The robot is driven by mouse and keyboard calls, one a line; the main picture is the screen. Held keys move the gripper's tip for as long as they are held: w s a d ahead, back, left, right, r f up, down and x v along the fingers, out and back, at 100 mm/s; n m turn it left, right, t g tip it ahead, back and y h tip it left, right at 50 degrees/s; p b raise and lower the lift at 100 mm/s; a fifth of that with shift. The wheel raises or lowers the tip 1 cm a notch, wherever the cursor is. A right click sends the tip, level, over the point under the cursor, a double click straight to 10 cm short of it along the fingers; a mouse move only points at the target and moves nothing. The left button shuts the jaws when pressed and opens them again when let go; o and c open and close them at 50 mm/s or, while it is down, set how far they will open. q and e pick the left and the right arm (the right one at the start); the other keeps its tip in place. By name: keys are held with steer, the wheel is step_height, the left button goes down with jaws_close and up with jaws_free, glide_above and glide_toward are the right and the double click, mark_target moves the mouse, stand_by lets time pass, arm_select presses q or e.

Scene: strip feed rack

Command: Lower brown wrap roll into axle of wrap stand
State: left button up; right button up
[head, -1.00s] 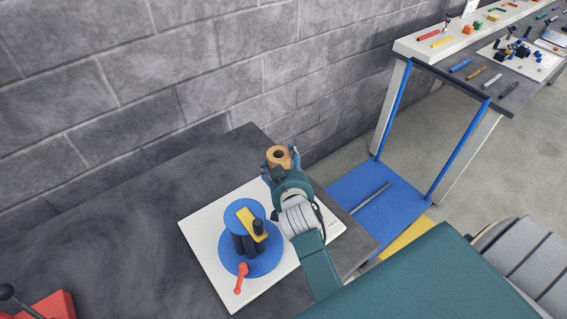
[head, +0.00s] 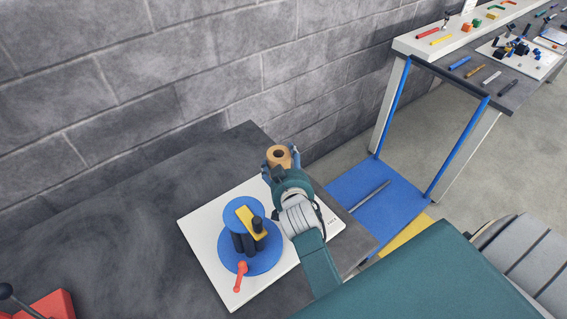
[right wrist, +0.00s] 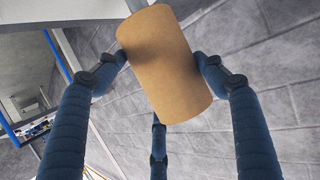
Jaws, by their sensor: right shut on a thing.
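The brown wrap roll (head: 279,153) is a short tan cylinder with a dark hole in its top end. It stands roughly upright in my right gripper (head: 281,163), beyond the far edge of the white board. In the right wrist view the roll (right wrist: 168,75) looks tilted, with the blue fingers of my right gripper (right wrist: 162,66) shut on its two sides. A blue stand (head: 241,262) with two discs, dark posts, a yellow bar and a red handle is on the board, left of my arm. I cannot make out a free axle under the roll. My left gripper is not in view.
The white board (head: 207,262) lies on a dark table (head: 120,215) against a grey block wall (head: 200,70). A second bench (head: 410,48) with small parts stands at upper right. The dark tabletop left of the board is largely clear.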

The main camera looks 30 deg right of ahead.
steer(key=shift+w+a+f+b, duration=0.1)
steer(key=shift+a+f+b, duration=0.2)
steer(key=shift+f, duration=0.45)
stand_by(0.9)
steer(key=shift+r, duration=0.1)
